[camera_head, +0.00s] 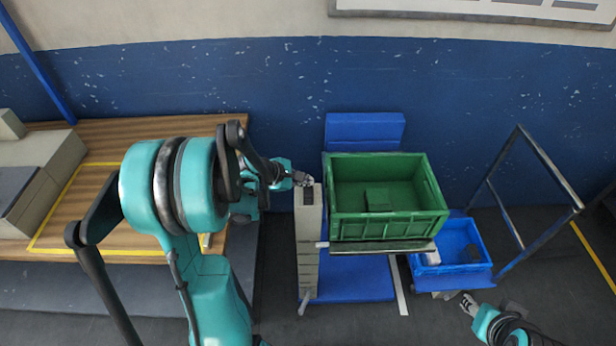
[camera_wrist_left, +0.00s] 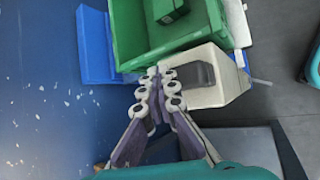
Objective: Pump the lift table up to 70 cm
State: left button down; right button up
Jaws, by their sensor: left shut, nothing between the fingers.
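The lift table has a blue base (camera_head: 345,288) and a thin grey platform (camera_head: 382,248) that bears a green crate (camera_head: 388,226). A grey column (camera_head: 308,222) with dark lines across its front and a dark panel on top stands at its left side. A grey bar (camera_head: 304,302) sticks out at the column's foot. My left gripper (camera_head: 302,180) is shut and empty beside the column's top. In the left wrist view its fingers (camera_wrist_left: 156,92) are close to the column's head (camera_wrist_left: 205,76); contact is unclear. My right gripper (camera_head: 467,303) is low at the right, its jaws too small to judge.
The green crate holds a small green block (camera_head: 378,198). A blue bin (camera_head: 455,241) with items sits at the right, near a dark tube frame (camera_head: 548,170). A wooden table (camera_head: 90,150) with yellow tape and grey boxes (camera_head: 45,165) is at the left. A blue wall stands behind.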

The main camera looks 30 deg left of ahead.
pick_arm(q)
jog(key=shift+r, duration=0.1)
jog(key=shift+r+p, duration=2.05)
jog(key=shift+r, duration=0.55)
notch_tip(320, 180, up, 5)
jog(key=p, duration=0.3)
jog(key=shift+p, duration=0.4)
